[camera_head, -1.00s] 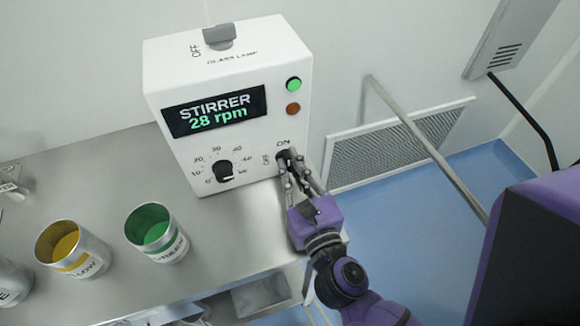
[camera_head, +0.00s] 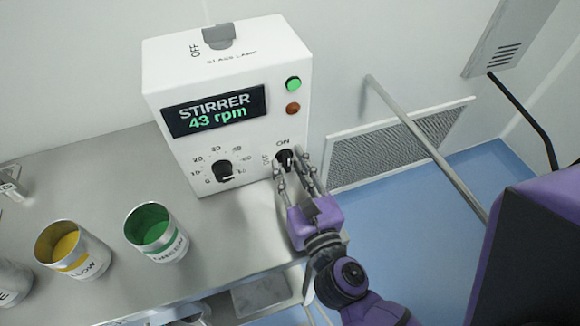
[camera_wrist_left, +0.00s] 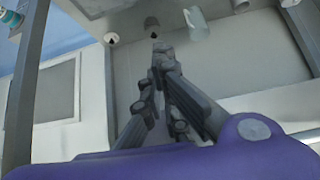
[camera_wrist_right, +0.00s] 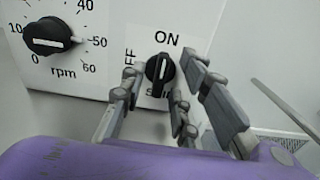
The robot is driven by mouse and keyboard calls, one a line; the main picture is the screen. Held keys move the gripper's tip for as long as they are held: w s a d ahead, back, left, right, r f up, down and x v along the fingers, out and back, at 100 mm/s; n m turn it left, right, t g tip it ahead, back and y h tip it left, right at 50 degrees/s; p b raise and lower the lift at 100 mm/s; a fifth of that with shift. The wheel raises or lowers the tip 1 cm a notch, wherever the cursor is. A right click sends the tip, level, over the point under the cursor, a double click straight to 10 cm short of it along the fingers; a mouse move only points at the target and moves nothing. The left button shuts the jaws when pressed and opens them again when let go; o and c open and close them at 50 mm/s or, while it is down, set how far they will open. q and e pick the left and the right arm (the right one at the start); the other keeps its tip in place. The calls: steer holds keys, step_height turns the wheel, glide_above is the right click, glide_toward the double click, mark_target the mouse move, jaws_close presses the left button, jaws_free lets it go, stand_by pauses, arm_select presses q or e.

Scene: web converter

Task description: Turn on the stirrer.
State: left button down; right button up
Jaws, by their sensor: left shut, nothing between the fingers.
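The white stirrer control box (camera_head: 290,60) stands at the table's back edge. Its display (camera_head: 213,111) reads "STIRRER 43 rpm". The black ON/OFF knob (camera_head: 284,160) is at its lower right; in the right wrist view the knob (camera_wrist_right: 159,69) has its white line upright, pointing to ON. My right gripper (camera_head: 291,176) is open just in front of the knob; in the right wrist view its fingers (camera_wrist_right: 160,85) are spread to either side, with a gap visible. Contact cannot be told. My left gripper (camera_wrist_left: 158,52) is shut and empty, seen only in its wrist view.
The rpm knob (camera_head: 223,170) is left of the ON/OFF knob. Green (camera_head: 172,247) and yellow (camera_head: 87,265) labelled cans stand on the steel table (camera_head: 120,180). A green light (camera_head: 294,84) and a brown-red one (camera_head: 293,109) are on the box. A metal rail (camera_head: 425,143) stands to the right.

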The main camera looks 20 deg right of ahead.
step_height(320, 180, up, 10)
stand_by(0.6)
stand_by(0.4)
